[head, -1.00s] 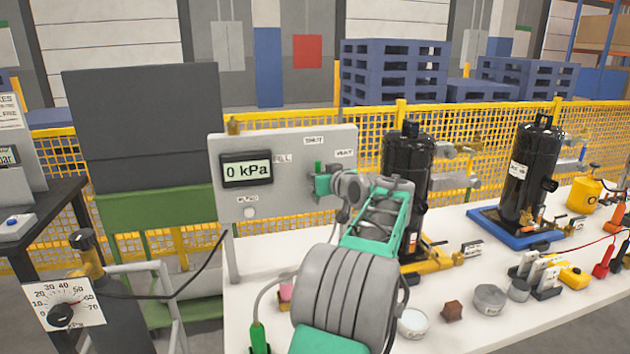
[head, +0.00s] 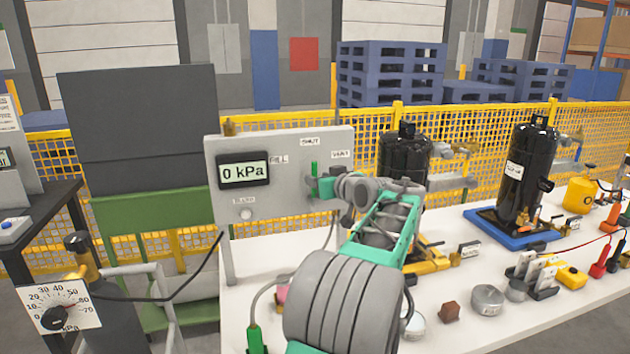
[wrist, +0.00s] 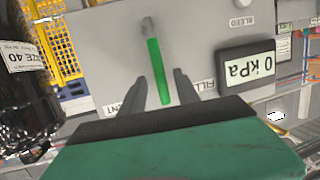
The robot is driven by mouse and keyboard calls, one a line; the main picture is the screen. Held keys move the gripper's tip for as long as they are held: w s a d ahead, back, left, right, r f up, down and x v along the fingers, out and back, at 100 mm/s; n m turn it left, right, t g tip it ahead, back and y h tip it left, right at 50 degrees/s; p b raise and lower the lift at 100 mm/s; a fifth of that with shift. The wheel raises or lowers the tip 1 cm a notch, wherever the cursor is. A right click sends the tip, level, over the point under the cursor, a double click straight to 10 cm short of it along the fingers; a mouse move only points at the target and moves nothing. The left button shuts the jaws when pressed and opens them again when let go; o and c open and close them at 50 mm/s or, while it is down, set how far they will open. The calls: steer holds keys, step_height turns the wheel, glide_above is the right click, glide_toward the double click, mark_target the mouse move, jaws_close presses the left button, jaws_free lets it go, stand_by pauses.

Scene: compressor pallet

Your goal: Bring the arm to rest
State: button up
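My gripper (head: 316,187) is raised in front of the grey panel (head: 225,205), close to its green lever (head: 314,167). The lever stands upright, its tip toward the SHUT label. In the wrist view, which sees the panel upside down, my gripper (wrist: 156,92) is open, its two dark fingers apart. The green lever (wrist: 158,72) shows in the gap between them, with clear space on both sides. I see nothing held. How far the fingertips are from the panel face is hard to tell. My arm is stretched forward over the white bench (head: 440,335).
The panel display (head: 244,171) reads 0 kPa. A black compressor (head: 404,155) stands right behind my forearm, and another (head: 524,170) sits on a blue base farther right. A dial gauge (head: 60,305) is at lower left. Small parts lie on the bench to the right.

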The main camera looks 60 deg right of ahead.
steer(key=v, duration=0.4)
steer(key=shift+s+a, duration=0.1)
